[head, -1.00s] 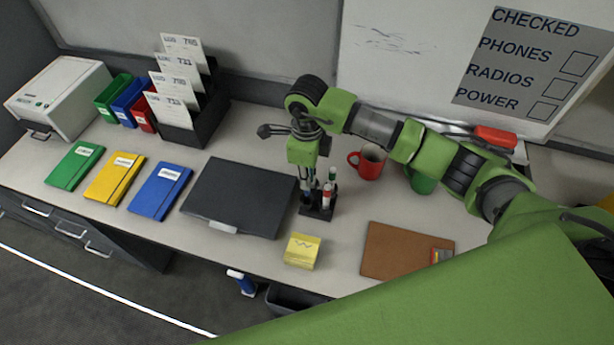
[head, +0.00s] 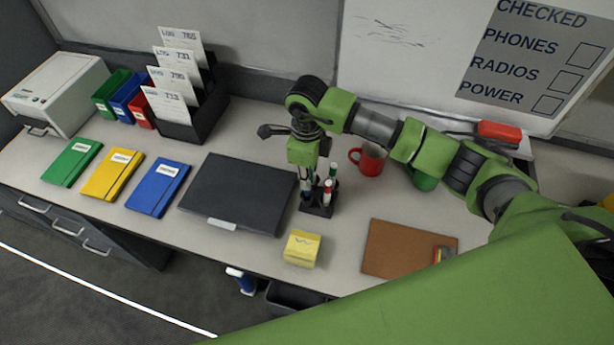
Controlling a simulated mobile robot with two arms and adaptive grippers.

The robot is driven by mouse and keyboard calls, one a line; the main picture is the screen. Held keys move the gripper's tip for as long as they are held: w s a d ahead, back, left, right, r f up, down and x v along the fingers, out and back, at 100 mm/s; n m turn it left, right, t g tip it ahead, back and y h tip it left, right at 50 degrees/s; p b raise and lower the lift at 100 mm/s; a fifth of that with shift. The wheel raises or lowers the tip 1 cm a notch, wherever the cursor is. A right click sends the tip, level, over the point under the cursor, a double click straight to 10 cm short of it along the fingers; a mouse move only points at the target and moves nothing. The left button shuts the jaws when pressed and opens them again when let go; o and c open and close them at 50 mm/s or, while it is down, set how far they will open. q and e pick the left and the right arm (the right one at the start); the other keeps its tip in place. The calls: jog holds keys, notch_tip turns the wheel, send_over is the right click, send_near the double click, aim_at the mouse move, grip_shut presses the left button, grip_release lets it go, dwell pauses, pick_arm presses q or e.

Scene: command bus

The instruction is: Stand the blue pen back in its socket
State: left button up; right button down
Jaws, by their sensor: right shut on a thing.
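A small black pen holder (head: 319,210) stands on the desk, right of the dark laptop-like slab. A pen with a red band (head: 328,192) and one with a green top (head: 333,170) stand upright in it. My right gripper (head: 306,184) points down over the holder's left side, shut on a slim upright thing, apparently the blue pen. The fingers mostly hide it, and I cannot tell whether its lower end is inside a socket. My left gripper is not in view.
A red mug (head: 369,160) and a green mug (head: 423,181) stand right of the holder. The closed dark slab (head: 238,193) lies left, yellow notes (head: 302,249) in front. A brown board (head: 405,250) lies front right. Bare desk separates them.

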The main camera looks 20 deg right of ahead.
aim_at(307, 193)
jog(key=shift+f, duration=0.1)
jog(key=shift+f+b, duration=0.75)
jog(key=shift+b, duration=0.1)
jog(key=shift+f, duration=0.1)
jog(key=shift+f+b, duration=0.7)
jog(key=shift+b, duration=0.1)
jog(key=c, duration=2)
grip_release()
jog(key=shift+c, duration=0.2)
jog(key=shift+r, duration=0.1)
